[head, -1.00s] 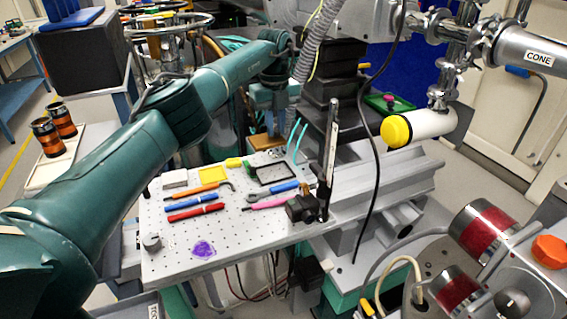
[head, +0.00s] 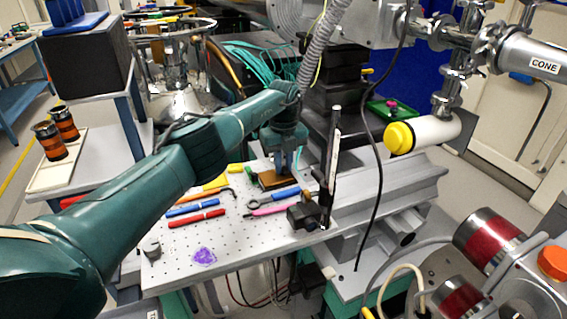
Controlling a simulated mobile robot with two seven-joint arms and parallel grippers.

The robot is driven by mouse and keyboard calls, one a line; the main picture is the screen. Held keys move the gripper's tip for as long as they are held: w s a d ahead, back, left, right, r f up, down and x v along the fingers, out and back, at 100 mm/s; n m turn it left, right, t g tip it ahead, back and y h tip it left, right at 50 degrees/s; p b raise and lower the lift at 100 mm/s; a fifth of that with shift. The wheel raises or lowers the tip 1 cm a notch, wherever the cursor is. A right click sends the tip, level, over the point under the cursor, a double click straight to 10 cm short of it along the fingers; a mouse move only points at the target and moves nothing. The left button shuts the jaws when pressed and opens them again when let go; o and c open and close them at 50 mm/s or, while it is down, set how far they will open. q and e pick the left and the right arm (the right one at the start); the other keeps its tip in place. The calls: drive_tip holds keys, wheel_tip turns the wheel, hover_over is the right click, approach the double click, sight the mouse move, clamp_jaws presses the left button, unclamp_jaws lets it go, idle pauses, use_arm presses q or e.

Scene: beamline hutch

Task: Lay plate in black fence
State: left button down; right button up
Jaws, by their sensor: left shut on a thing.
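My left gripper (head: 284,168) reaches in from the left and is shut on a brown plate (head: 271,180). The plate is low over the far part of the perforated board (head: 225,250), at the black fence (head: 262,187). The plate and gripper cover most of the fence, and only a little dark edging shows around the plate. I cannot tell whether the plate lies inside the fence or is just above it. My right gripper is not in view.
Blue (head: 192,208), red (head: 196,218) and pink (head: 268,211) handled tools lie nearby. A black clamp with an upright post (head: 330,170) stands to the right.

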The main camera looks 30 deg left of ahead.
sight(283, 167)
use_arm(q)
drive_tip(key=c, duration=1.8)
unclamp_jaws()
drive_tip(key=o, duration=0.4)
drive_tip(key=shift+o, duration=0.2)
wheel_tip(283, 167, up, 12)
